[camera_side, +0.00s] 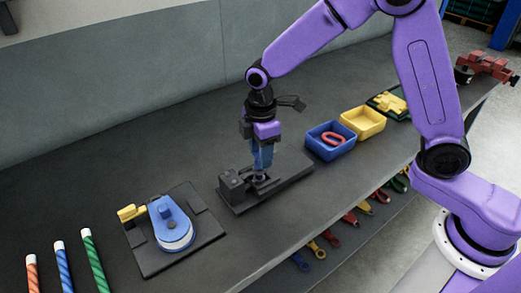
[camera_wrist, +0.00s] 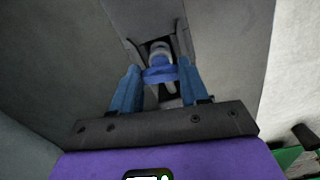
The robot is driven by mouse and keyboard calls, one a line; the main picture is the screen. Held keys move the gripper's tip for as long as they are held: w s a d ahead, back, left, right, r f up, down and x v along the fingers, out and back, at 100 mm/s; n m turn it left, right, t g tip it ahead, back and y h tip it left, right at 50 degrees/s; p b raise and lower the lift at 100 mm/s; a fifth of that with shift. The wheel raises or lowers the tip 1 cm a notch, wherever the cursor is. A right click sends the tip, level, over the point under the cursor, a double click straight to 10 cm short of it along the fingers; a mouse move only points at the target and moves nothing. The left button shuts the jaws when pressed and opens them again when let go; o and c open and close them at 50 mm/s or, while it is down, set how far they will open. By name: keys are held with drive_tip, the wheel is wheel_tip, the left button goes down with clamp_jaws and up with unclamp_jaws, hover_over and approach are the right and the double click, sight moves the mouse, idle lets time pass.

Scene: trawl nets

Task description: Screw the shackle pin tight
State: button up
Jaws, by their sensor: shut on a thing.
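My gripper (camera_side: 261,170) points straight down over a dark fixture (camera_side: 290,180) in the middle of the bench. Its blue fingers (camera_wrist: 158,82) are shut on a small blue and grey part, which I take to be the shackle pin (camera_wrist: 159,72). In the wrist view the pin sits between the fingertips, within the dark slot of the fixture. A rounded grey piece, probably the shackle (camera_wrist: 160,49), shows just beyond it. The fingers hide much of the pin in the side view, and I cannot tell how deep its thread sits.
A blue bin (camera_side: 331,151) with a red shackle inside and a yellow bin (camera_side: 363,122) stand to the right. A dark board (camera_side: 150,257) with a blue device (camera_side: 170,222) lies left. Striped rods lie far left. A red vise (camera_side: 487,67) sits at the bench's far end.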

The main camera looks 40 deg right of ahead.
drive_tip(key=m, duration=0.6)
drive_tip(key=shift+s+r, duration=0.1)
drive_tip(key=m, duration=0.6)
drive_tip(key=shift+a+m, duration=0.2)
drive_tip(key=shift+m, duration=0.2)
drive_tip(key=m, duration=0.5)
drive_tip(key=shift+a, duration=0.1)
drive_tip(key=m, duration=0.6)
drive_tip(key=shift+a+m, duration=0.1)
drive_tip(key=shift+m, duration=0.3)
drive_tip(key=m, duration=0.5)
drive_tip(key=shift+w, duration=0.2)
drive_tip(key=m, duration=0.6)
drive_tip(key=shift+w+m, duration=0.1)
drive_tip(key=shift+m, duration=0.3)
drive_tip(key=m, duration=0.5)
drive_tip(key=shift+w, duration=0.1)
drive_tip(key=m, duration=0.5)
drive_tip(key=shift+r+m, duration=0.1)
drive_tip(key=shift+m, duration=0.4)
